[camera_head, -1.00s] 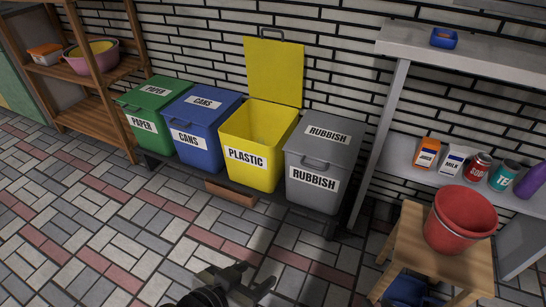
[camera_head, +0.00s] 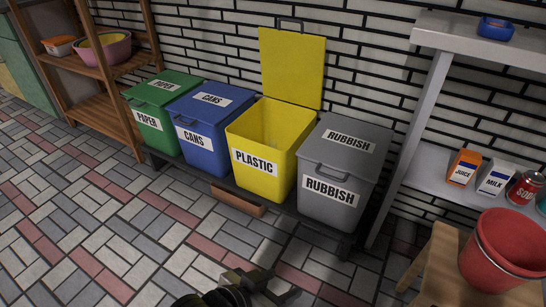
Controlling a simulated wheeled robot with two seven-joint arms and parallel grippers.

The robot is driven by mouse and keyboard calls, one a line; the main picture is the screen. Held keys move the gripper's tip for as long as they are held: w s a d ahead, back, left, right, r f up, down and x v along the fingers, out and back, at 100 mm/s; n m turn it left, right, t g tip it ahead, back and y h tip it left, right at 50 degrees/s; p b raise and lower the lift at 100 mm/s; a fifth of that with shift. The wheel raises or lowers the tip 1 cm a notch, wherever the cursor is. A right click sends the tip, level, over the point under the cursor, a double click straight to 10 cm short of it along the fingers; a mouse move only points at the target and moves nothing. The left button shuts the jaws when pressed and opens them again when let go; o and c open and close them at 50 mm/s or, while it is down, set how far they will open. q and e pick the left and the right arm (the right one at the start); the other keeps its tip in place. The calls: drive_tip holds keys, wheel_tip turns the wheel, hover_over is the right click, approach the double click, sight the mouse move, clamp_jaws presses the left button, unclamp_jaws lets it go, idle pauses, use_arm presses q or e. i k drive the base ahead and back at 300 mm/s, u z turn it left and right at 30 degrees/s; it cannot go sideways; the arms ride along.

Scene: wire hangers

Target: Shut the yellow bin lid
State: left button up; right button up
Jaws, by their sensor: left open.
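The yellow bin (camera_head: 258,176) labelled PLASTIC stands in a row of bins, and its inside looks empty as far as I can see. Its yellow lid (camera_head: 292,66) is up, standing nearly upright behind the bin against the brick wall, with a dark handle (camera_head: 290,23) at its top edge. My left gripper (camera_head: 282,287) is at the bottom of the view, open and empty, over the floor in front of the bins and well apart from the lid. My right gripper is not in view.
Shut green (camera_head: 152,120) and blue (camera_head: 202,136) bins stand left of the yellow one, a shut grey bin (camera_head: 345,160) right of it. A wooden stool (camera_head: 437,270) with a red bucket (camera_head: 502,250) is at lower right, by a grey shelf (camera_head: 430,182).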

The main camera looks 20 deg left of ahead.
sight(292, 64)
drive_tip(key=k, duration=0.65)
drive_tip(key=u, duration=0.85)
drive_tip(key=i, duration=1.8)
drive_tip(key=z, duration=0.55)
